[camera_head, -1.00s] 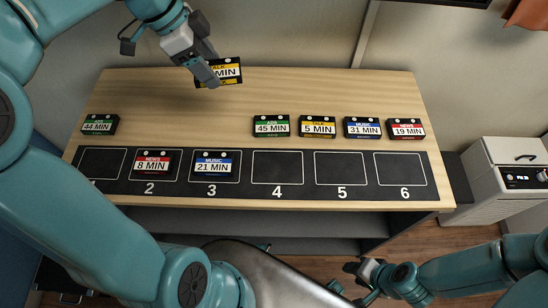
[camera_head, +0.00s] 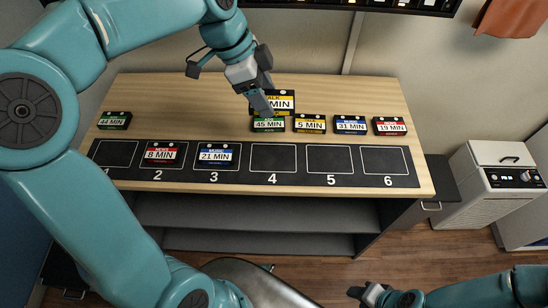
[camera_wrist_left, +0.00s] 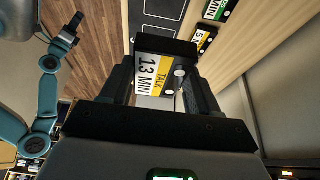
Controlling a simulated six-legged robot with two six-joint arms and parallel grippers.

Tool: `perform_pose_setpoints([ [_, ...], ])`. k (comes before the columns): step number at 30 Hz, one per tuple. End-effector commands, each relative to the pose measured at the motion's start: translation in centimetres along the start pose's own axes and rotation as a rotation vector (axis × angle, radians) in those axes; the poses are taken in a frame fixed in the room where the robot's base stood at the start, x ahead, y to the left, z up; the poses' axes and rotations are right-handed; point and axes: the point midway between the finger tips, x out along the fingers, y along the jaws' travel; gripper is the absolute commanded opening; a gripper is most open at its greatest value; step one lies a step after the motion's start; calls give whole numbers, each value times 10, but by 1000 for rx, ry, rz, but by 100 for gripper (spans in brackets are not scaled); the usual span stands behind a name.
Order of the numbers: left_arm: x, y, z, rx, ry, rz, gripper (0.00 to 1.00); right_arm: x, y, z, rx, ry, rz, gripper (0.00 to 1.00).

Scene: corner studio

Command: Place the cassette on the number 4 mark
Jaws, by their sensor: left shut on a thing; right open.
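My left gripper (camera_head: 263,104) is shut on a yellow-labelled cassette (camera_head: 287,99) and holds it up over the table. In the left wrist view the cassette (camera_wrist_left: 158,72) reads TALK 13 MIN and sits between the two fingers. In the head view it overlaps the top of the green 45 MIN cassette (camera_head: 268,125); I cannot tell the gap between them. The number 4 mark (camera_head: 273,158) is an empty white-outlined slot on the black strip, nearer the front edge than the held cassette. My right gripper (camera_head: 366,294) is open and empty, low in front of the table.
Slot 2 holds the red 8 MIN cassette (camera_head: 161,153), slot 3 the blue 21 MIN cassette (camera_head: 215,155). Slots 1, 5 and 6 are empty. Behind lie the 44 MIN (camera_head: 114,121), 5 MIN (camera_head: 309,124), 31 MIN (camera_head: 350,125) and 19 MIN (camera_head: 389,126) cassettes.

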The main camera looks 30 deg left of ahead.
Motion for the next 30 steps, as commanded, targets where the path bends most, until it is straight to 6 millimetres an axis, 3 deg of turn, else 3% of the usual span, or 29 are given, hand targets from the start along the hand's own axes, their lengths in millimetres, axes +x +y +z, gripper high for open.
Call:
perform_pose_setpoints([
  [15, 125, -1, 50, 3, -1, 6, 30, 13, 5, 0, 0, 0, 0, 43],
  [30, 181, 2, 72, 5, 0, 3, 30, 17, 6, 0, 0, 0, 0, 43],
])
